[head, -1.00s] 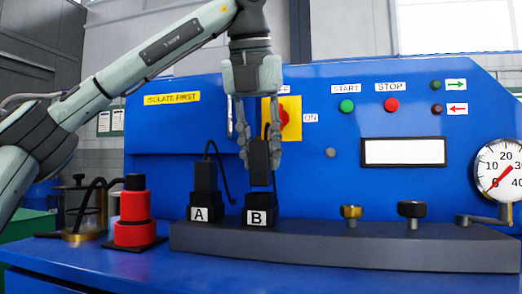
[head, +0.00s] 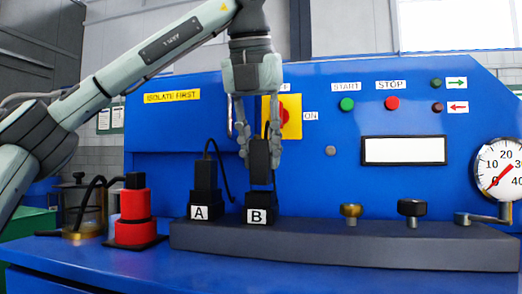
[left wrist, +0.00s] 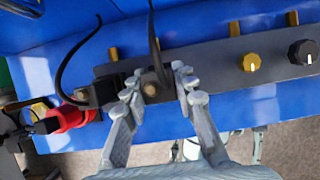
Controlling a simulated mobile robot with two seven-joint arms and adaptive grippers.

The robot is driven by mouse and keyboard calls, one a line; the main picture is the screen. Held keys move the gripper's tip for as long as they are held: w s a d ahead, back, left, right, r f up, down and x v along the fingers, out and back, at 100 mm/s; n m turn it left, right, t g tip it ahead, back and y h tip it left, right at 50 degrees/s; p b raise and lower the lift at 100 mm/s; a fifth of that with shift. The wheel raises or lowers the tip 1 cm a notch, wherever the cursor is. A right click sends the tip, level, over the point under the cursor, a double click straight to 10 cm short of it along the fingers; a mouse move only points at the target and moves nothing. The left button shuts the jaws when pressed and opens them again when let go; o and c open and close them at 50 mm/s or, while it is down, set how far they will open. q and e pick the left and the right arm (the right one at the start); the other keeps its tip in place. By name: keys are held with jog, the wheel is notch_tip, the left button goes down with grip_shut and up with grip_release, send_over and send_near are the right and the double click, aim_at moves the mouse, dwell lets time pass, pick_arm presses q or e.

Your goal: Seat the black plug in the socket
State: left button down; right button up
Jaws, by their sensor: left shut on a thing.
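My left gripper (head: 260,155) points down and is shut on a black plug (head: 260,153) with a black cord. The plug is upright over the socket labelled B (head: 258,200), its lower end at or just above the socket's top; I cannot tell whether they touch. In the left wrist view the fingers (left wrist: 158,88) stand on both sides of the plug (left wrist: 151,82), which hides the socket opening. A second black plug (head: 205,176) stands upright in the socket labelled A (head: 202,206). My right gripper is not in view.
The sockets sit on a dark grey ledge (head: 340,250), with a brass knob (head: 350,211) and black knob (head: 411,209) to the right. A red cylinder (head: 134,215) stands left. The blue panel (head: 330,190) with yellow-backed switch (head: 290,117) rises behind.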

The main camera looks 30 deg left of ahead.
aim_at(261, 170)
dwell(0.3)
pick_arm(q)
jog(key=shift+f+b, duration=1)
jog(key=shift+f, duration=0.65)
jog(key=c, duration=1.1)
grip_release()
jog(key=shift+c, duration=0.2)
jog(key=v, duration=1.2)
jog(key=shift+s, duration=0.1)
